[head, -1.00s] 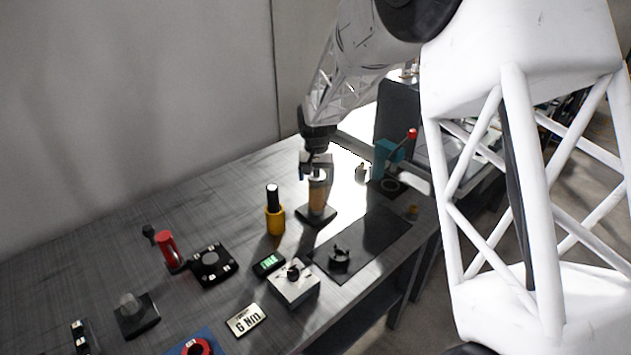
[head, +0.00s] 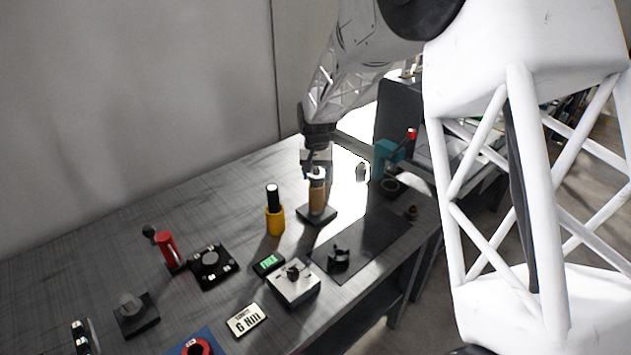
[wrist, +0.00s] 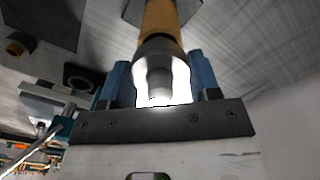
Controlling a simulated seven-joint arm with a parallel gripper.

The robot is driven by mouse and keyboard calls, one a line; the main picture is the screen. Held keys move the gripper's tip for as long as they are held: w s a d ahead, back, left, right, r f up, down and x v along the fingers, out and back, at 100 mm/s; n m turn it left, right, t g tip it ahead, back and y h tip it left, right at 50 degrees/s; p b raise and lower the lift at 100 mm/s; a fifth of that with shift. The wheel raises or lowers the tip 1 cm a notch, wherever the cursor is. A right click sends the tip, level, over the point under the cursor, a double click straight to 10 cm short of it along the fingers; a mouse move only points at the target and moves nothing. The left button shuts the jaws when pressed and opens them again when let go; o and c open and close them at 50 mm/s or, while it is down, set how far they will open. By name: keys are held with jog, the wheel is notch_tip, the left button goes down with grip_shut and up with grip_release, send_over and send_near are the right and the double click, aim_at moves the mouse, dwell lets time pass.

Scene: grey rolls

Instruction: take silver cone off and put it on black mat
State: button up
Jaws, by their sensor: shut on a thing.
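The silver cone (wrist: 160,52) sits between the blue fingers of my gripper (wrist: 157,80) in the wrist view, and the fingers are shut on it. It also shows as a small bright shape (head: 317,174) under my gripper in the head view. The tan post (head: 317,198) stands upright on a dark square base directly below the cone. I cannot tell whether cone and post still touch. The black mat (head: 372,236) lies flat to the right and nearer than the post, with a dark clamp-like part (head: 339,257) on its near left part.
A yellow holder with a black stick (head: 275,218) stands left of the post. A teal device (head: 388,155) with a red-tipped part is to the right. A silver box with a knob (head: 294,284) stands left of the mat. The mat's middle is clear.

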jog(key=shift+r, duration=4.7)
jog(key=s+d+f+m, duration=0.1)
jog(key=s+d+f, duration=0.4)
jog(key=s, duration=0.3)
jog(key=s+d+f+m, duration=0.2)
jog(key=s+d+f, duration=0.3)
jog(key=s, duration=0.4)
jog(key=s+d+f+m, duration=0.1)
jog(key=s+d+f, duration=0.5)
jog(key=s, duration=0.3)
jog(key=shift+s+d+m, duration=0.2)
jog(key=shift+d+m, duration=0.1)
jog(key=shift+d, duration=0.05)
jog(key=shift+w, duration=0.15)
jog(key=w, duration=0.5)
jog(key=w+a+f, duration=0.1)
jog(key=w, duration=0.4)
jog(key=w+a, duration=0.1)
jog(key=w, duration=0.4)
jog(key=shift+w+f, duration=0.15)
jog(key=shift+w, duration=0.2)
jog(key=shift+f, duration=0.1)
jog(key=shift+f, duration=1.7)
